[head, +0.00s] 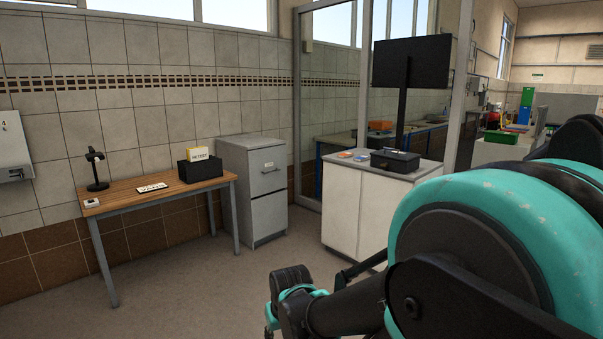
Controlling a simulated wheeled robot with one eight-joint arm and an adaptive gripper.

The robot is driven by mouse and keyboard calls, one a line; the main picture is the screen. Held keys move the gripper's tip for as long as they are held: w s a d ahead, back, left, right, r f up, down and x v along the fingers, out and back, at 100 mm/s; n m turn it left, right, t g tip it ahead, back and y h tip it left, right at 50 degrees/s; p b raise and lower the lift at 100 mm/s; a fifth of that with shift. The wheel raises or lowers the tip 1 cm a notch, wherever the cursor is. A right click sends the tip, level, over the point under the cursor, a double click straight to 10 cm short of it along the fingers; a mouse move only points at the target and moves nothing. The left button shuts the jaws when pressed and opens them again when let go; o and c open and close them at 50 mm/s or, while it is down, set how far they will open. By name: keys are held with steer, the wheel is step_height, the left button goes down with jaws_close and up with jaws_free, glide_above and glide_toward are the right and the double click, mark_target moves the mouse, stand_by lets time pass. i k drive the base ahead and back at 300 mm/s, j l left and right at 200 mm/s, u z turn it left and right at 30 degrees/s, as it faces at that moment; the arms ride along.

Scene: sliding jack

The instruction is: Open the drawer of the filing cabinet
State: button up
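The grey filing cabinet (252,188) stands against the tiled wall, right of the wooden table. It has two drawers, one above the other. The upper drawer (267,170) has a small label and a handle, and both drawers look closed. My gripper (270,325) is low in the picture, nearer to me than the cabinet and well apart from it. Only part of it shows at the end of my teal and black arm; its fingertips are cut off or too unclear to tell if they are open.
A wooden table (115,200) with a lamp (95,170) and a black box (200,169) stands left of the cabinet. A white cupboard (352,208) with a monitor (411,63) above it stands to the right. The floor (205,285) before the cabinet is clear.

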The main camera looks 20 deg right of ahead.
mark_target(266, 167)
steer(key=i+z, duration=0.7)
steer(key=i, duration=0.15)
steer(key=i+j, duration=0.15)
steer(key=i, duration=0.4)
steer(key=i+j+z, duration=0.15)
steer(key=i, duration=0.4)
steer(key=i+j, duration=0.2)
steer(key=i, duration=0.3)
steer(key=i+j+z, duration=0.1)
steer(key=i, duration=0.45)
steer(key=i+j+z, duration=0.1)
steer(key=i+j, duration=0.3)
steer(key=i, duration=0.1)
